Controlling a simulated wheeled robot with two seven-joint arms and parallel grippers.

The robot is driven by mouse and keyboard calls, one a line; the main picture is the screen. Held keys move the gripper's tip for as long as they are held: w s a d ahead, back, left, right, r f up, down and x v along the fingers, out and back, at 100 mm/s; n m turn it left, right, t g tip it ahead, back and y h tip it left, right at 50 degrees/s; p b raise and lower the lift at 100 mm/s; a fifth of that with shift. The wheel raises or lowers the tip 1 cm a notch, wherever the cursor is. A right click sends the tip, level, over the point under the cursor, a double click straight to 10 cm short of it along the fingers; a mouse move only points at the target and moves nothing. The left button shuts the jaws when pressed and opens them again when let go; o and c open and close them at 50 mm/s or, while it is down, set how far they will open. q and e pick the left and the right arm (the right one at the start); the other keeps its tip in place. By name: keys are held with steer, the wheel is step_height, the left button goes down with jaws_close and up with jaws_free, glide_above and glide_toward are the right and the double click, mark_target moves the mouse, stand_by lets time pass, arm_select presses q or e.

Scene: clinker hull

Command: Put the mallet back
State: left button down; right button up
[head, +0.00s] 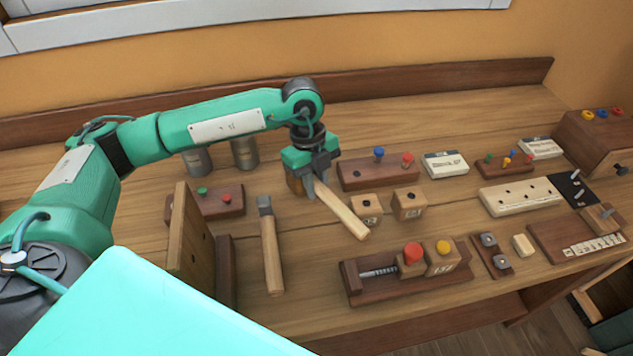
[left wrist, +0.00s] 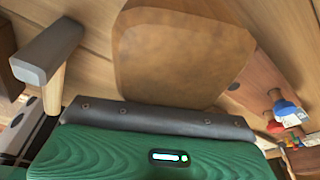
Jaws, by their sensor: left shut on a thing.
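My left gripper (head: 312,172) is shut on the mallet and points down over the middle of the bench. The mallet's pale wooden handle (head: 343,212) slants from the gripper towards the front right. Its brown wooden head (head: 295,184) shows just left of the fingers, partly hidden by them. In the left wrist view the mallet head (left wrist: 180,52) fills the upper middle, close to the camera. I cannot tell whether the mallet touches the bench. A separate hammer with a grey head (head: 269,245) lies to the left. My right gripper is not in view.
An upright wooden board (head: 190,235) stands at the left. Two grey cans (head: 244,153) stand behind. Two wooden cubes (head: 409,203) sit right of the handle, with a screw vise (head: 375,285) in front. A dark block with coloured pegs (head: 362,178) lies behind the cubes.

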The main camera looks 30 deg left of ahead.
arm_select(q)
steer(key=shift+f+b, duration=0.3)
steer(key=shift+f, duration=0.1)
steer(key=c, duration=1.2)
jaws_free()
steer(key=shift+s, duration=0.1)
steer(key=shift+r, duration=0.3)
steer(key=p+v, duration=0.1)
steer(key=v, duration=0.1)
steer(key=d+p+v, duration=0.1)
steer(key=p+v, duration=0.3)
steer(key=v, duration=0.1)
steer(key=shift+s+d+r, duration=0.2)
steer(key=shift+s+r, duration=0.1)
